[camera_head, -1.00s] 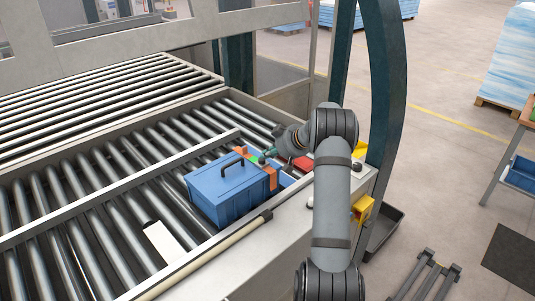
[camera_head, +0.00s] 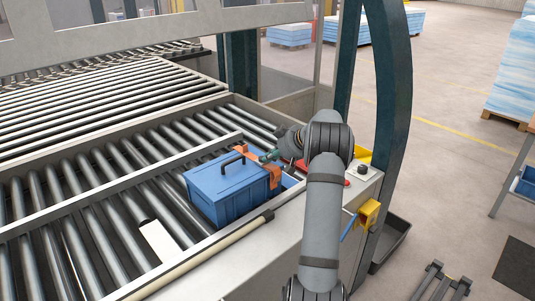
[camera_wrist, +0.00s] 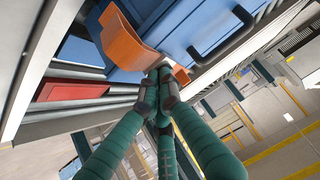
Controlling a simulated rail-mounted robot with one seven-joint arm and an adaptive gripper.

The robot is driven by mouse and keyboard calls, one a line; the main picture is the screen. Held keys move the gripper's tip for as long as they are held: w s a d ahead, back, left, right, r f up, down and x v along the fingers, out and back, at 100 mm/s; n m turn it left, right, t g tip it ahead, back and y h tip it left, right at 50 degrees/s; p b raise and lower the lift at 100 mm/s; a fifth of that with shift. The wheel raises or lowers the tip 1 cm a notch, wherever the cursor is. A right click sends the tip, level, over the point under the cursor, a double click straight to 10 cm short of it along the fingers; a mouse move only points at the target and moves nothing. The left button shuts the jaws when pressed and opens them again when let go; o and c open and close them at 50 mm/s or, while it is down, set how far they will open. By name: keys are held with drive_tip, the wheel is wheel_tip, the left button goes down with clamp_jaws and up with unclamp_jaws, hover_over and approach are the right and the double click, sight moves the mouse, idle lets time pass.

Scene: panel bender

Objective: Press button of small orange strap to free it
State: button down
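A blue toolbox (camera_head: 225,190) with a dark handle (camera_head: 233,162) sits on the roller conveyor. An orange strap (camera_head: 272,176) lies over its right end. In the wrist view the strap (camera_wrist: 128,38) is a wide, curved orange band against the blue box (camera_wrist: 190,28). A small orange piece with a pale edge (camera_wrist: 182,74) is beside the fingertips. My gripper (camera_head: 267,157) is at the strap end of the box. In the wrist view its green fingers (camera_wrist: 158,88) come together at their grey tips, with nothing visible held. The tips are at the strap; contact is unclear. I see no button.
A red flat object (camera_wrist: 72,91) lies beside the box. A metal rail (camera_head: 120,180) runs along the rollers behind the box, and a pale bar (camera_head: 205,256) lies in front. A yellow box (camera_head: 368,213) is on the machine's right side. The rollers left of the box are mostly clear.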

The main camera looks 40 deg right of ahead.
sight(271, 166)
wheel_tip(271, 166, up, 5)
drive_tip(key=shift+s+d+f+p, duration=0.15)
drive_tip(key=shift+p, duration=0.6)
drive_tip(key=b+v, duration=0.3)
drive_tip(key=v, duration=0.6)
drive_tip(key=shift+s, duration=0.4)
drive_tip(key=shift+w, duration=0.1)
